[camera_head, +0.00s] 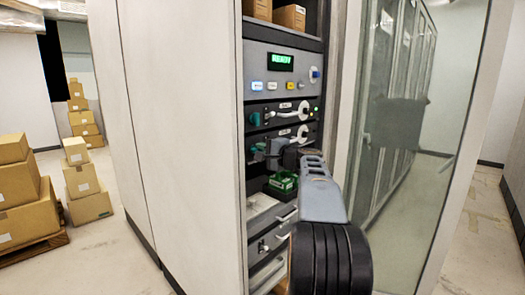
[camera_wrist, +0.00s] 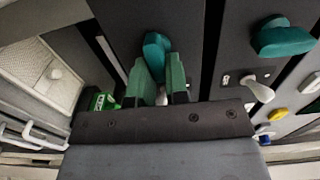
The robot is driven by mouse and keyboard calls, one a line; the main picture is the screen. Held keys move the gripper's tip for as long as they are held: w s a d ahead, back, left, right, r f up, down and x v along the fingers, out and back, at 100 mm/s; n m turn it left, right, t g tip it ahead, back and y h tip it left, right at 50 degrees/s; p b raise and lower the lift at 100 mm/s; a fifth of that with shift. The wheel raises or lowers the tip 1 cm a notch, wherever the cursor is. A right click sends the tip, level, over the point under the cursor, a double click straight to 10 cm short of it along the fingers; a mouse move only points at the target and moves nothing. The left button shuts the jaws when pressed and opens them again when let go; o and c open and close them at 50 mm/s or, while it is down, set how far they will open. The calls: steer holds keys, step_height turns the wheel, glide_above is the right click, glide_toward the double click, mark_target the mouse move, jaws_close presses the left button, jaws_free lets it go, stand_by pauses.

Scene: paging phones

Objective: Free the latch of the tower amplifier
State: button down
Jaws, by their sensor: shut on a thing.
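Two dark amplifier units sit one above the other in the rack, each with a teal latch at left and a pale handle. The upper amplifier's latch (camera_head: 254,119) is free; it also shows in the wrist view (camera_wrist: 283,37). My gripper (camera_wrist: 161,80) is shut on the lower amplifier's teal latch (camera_wrist: 156,48), with a green finger on each side of it. That latch shows partly beside my gripper in the head view (camera_head: 258,150). The lower handle (camera_head: 301,133) is partly hidden by my gripper. The unit labels are too small to read.
A panel with a green lit display (camera_head: 280,62) and coloured buttons is above. A green box (camera_head: 283,182) sits below my gripper, over drawers with pale handles (camera_head: 287,214). An open glass door (camera_head: 400,140) stands close on the right. Cartons (camera_head: 30,205) stand at far left.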

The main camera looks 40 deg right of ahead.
steer(key=c, duration=1.1)
jaws_free()
steer(key=s, duration=0.4)
steer(key=s+d+b, duration=0.1)
steer(key=s, duration=0.4)
steer(key=s+d+b, duration=0.1)
steer(key=s, duration=0.3)
steer(key=shift+s+d, duration=0.25)
